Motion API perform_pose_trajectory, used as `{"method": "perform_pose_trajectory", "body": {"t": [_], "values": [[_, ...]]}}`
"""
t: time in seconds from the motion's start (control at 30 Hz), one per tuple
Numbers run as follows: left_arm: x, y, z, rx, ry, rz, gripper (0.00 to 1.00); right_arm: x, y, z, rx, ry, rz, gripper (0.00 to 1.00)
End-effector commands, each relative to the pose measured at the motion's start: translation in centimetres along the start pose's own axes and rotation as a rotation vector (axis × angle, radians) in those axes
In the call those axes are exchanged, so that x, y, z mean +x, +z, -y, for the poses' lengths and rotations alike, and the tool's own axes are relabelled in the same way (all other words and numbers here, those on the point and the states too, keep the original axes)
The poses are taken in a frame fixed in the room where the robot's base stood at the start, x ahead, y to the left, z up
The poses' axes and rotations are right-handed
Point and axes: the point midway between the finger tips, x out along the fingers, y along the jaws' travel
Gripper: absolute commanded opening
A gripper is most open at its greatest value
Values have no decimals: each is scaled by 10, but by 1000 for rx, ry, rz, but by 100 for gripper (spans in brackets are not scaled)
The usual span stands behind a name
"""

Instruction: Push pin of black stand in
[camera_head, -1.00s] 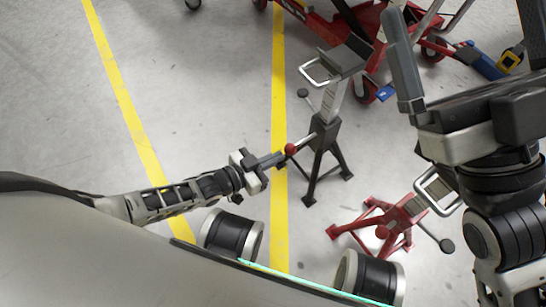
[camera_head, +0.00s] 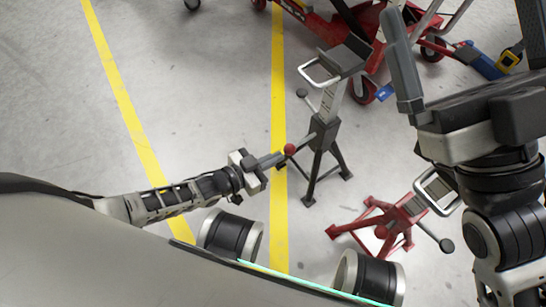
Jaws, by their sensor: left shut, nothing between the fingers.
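The black stand (camera_head: 325,132) stands upright on the floor at the centre, with a grey ratchet post and a saddle on top. Its pin ends in a red ball (camera_head: 290,149) on the left side of the stand. My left gripper (camera_head: 279,156) is shut, with its fingertips at the red ball, touching it or very close; I cannot tell which. My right gripper (camera_head: 408,80) is raised at the upper right, away from the stand; only part of it shows, and its finger gap cannot be made out.
Red wheeled equipment (camera_head: 372,30) and blue and yellow tools (camera_head: 485,62) are at the top right. Yellow floor lines (camera_head: 127,105) run on the left, where the floor is clear.

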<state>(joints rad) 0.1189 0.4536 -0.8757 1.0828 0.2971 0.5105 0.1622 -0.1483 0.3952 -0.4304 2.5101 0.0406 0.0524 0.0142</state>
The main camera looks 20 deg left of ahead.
Motion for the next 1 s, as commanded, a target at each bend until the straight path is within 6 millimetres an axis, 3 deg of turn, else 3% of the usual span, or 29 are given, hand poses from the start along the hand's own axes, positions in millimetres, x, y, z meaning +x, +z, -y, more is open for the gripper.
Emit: {"method": "perform_pose_trajectory", "body": {"t": [0.47,1.0], "values": [[2,-1,0,0,0,-1,0,0,0,0,0,1,0,100],[34,-7,0,0,0,-1,0,0,0,0,0,1,0,100]]}}
